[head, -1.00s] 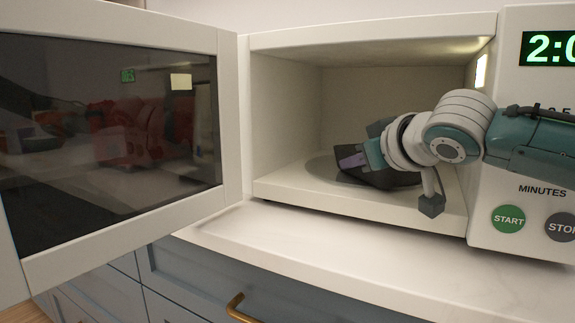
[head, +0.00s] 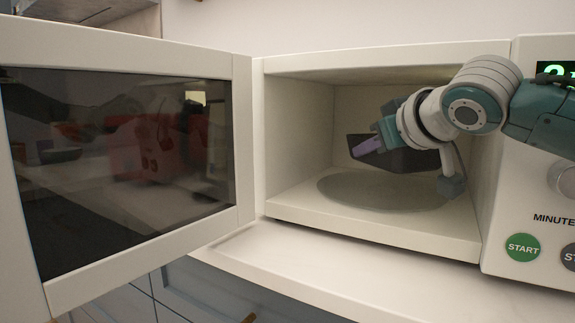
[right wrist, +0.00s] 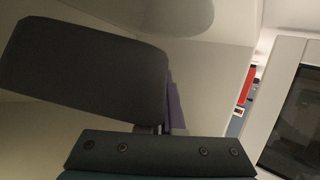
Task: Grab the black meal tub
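The black meal tub (head: 408,160) is inside the open microwave, tilted and raised clear of the round turntable (head: 380,190). My right gripper (head: 368,147), with a purple finger showing, reaches into the microwave from the right and is shut on the tub. The gripper hides part of the tub in the head view. In the right wrist view the tub is a large dark shape (right wrist: 85,70) beside the purple finger. My left gripper is not in view.
The microwave door (head: 130,170) stands wide open to the left. The control panel with the green START button (head: 522,247) is on the right. The microwave's side walls and ceiling are close around my right arm. The white counter (head: 290,270) in front is clear.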

